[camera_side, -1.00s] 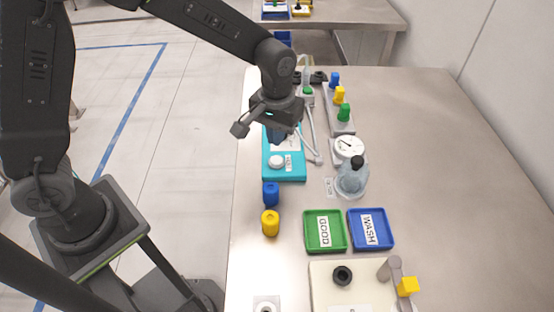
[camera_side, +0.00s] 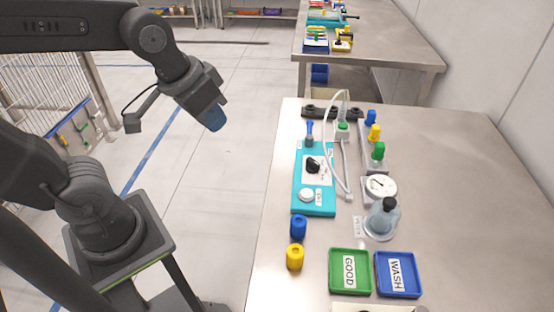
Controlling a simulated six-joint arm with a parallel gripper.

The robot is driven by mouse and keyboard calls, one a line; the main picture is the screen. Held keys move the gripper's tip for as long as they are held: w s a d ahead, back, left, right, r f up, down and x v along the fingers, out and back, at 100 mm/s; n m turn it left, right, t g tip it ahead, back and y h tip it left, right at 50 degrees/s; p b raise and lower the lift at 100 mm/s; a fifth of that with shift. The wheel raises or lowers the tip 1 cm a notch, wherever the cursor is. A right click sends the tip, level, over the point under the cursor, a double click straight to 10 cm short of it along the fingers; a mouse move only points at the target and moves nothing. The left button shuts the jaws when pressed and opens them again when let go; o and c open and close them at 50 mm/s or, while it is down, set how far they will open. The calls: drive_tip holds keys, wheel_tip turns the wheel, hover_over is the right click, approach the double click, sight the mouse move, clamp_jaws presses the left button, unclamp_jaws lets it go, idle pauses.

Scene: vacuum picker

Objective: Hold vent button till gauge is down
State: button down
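A teal control panel (camera_side: 317,207) lies near the table's left edge. It carries a round white button (camera_side: 306,194) beside a small label too small to read, a black knob (camera_side: 312,166) and a blue lever (camera_side: 310,130). A white dial gauge (camera_side: 381,187) stands right of the panel, its dark needle pointing to the upper left. My gripper (camera_side: 214,118) hangs left of the table over the floor, well apart from the panel and touching nothing. Its end is blue; whether the fingers are open or shut does not show.
A clear dome with a black top (camera_side: 382,220) stands below the gauge. Blue (camera_side: 298,226) and yellow (camera_side: 295,257) cylinders stand below the panel. Green (camera_side: 350,291) and blue (camera_side: 398,293) trays lie at the front. The table's right side is clear.

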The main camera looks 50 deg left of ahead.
drive_tip(key=s, duration=0.1)
drive_tip(key=s+a, duration=0.1)
drive_tip(key=s, duration=0.1)
drive_tip(key=shift+s+t, duration=0.1)
drive_tip(key=shift+t, duration=0.3)
